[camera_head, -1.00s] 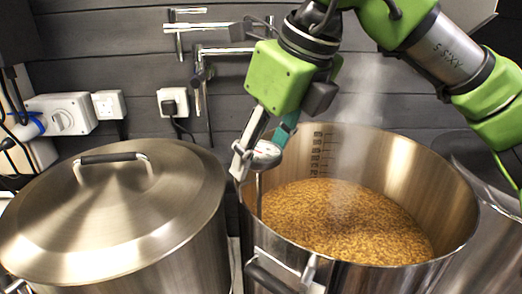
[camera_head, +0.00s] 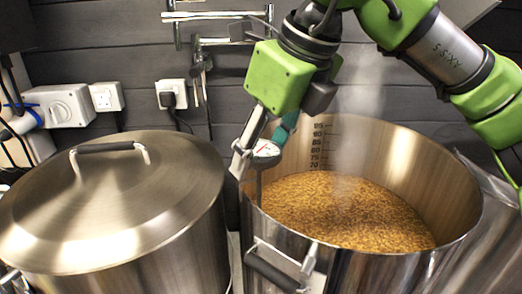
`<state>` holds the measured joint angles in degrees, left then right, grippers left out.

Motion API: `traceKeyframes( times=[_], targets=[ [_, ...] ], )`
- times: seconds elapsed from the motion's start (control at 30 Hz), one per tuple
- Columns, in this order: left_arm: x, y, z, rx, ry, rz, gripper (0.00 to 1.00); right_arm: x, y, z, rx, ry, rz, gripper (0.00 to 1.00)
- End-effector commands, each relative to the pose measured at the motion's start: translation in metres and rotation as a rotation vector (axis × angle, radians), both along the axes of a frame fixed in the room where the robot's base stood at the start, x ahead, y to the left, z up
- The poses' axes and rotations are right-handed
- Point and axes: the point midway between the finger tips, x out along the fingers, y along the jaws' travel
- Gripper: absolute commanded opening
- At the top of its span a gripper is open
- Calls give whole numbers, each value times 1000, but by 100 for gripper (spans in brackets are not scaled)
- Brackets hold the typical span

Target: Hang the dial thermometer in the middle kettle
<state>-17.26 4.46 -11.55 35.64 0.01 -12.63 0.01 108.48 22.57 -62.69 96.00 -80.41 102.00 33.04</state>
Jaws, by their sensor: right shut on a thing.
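The open kettle (camera_head: 354,262) in the middle of the view holds grain mash (camera_head: 345,210), with steam rising and volume marks on its inner wall. My right gripper (camera_head: 258,150) is at the kettle's left rim, shut on the dial thermometer. The thermometer's dial (camera_head: 266,149) is white with a red pointer and sits between the fingers, close to the rim. Its thin stem points down along the inside of the left wall; whether its clip touches the rim I cannot tell. My left gripper is not in view.
A lidded steel kettle (camera_head: 110,205) stands close on the left, and another steel vessel (camera_head: 490,190) is at the right edge. Sockets (camera_head: 172,94) and pipework (camera_head: 215,41) are on the dark wall behind. The open kettle's handle (camera_head: 272,272) sticks out in front.

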Motion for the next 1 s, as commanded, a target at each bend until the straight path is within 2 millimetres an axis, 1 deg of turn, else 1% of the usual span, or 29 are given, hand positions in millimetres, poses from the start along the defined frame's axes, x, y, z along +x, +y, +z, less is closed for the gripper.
traceKeyframes(
  times=[0.17, 0.4, 0.57, 0.73, 1.0],
  targets=[
    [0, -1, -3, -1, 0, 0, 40, 0, 0, -4, 1, -1, 0, 21],
    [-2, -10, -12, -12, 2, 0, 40, 0, 0, -14, 1, -1, 0, 21],
    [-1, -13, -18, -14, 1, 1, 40, 0, 0, -20, 1, -1, 0, 21],
    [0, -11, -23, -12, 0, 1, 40, 0, 0, -26, 1, -1, 0, 21],
    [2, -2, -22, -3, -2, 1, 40, 0, 0, -26, 1, -1, 0, 21]
  ],
)
